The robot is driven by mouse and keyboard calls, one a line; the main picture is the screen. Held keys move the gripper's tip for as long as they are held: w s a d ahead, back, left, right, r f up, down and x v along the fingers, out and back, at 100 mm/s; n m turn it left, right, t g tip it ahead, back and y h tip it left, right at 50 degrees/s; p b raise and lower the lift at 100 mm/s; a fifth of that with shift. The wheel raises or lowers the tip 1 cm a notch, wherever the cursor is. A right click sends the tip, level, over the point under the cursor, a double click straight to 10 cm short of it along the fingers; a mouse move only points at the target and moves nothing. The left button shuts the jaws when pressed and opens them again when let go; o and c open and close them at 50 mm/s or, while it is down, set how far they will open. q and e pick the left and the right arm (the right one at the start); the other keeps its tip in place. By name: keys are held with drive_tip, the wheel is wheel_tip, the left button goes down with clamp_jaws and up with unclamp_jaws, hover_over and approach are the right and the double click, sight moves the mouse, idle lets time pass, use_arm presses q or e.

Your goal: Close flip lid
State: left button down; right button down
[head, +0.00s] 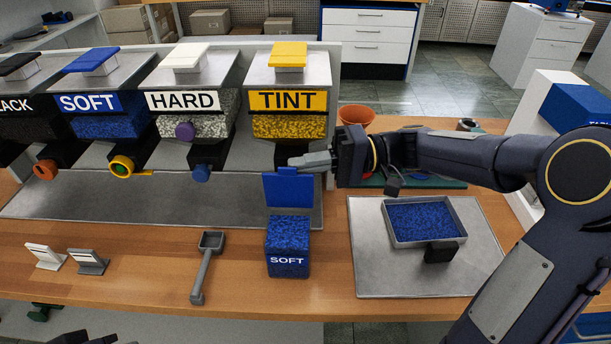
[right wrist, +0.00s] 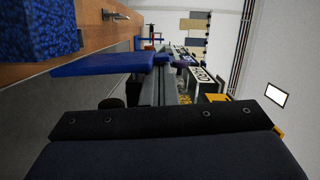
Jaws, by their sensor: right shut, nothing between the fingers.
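The SOFT box (head: 288,250) stands on the wooden bench, filled with blue granules or blue speckled. Its flat blue flip lid (head: 288,188) stands open, upright at the back edge of the box. My right gripper (head: 304,161) is shut and empty, its fingertips just above the lid's top edge; I cannot tell whether they touch. In the right wrist view the blue box (right wrist: 40,28) is at the upper left and the lid (right wrist: 100,63) sticks out beside it. Dark parts at the bottom left edge of the head view seem to be my left gripper, mostly cut off.
Dispensers stand behind, including the TINT dispenser (head: 288,100) above the lid. A grey scoop (head: 205,265) lies left of the box. A tray of blue granules (head: 398,240) sits right on a metal plate (head: 370,275). The bench in front of the box is clear.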

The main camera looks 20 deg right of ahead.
sight(303, 200)
drive_tip(key=s+a+f+n+t+h+b, duration=0.3)
drive_tip(key=s+f+n+b, duration=0.5)
drive_tip(key=b, duration=2.3)
drive_tip(key=s+n, duration=0.2)
drive_tip(key=n, duration=0.4)
drive_tip(key=shift+s+a+t, duration=0.15)
drive_tip(key=shift+s+t, duration=0.15)
drive_tip(key=shift+r, duration=0.1)
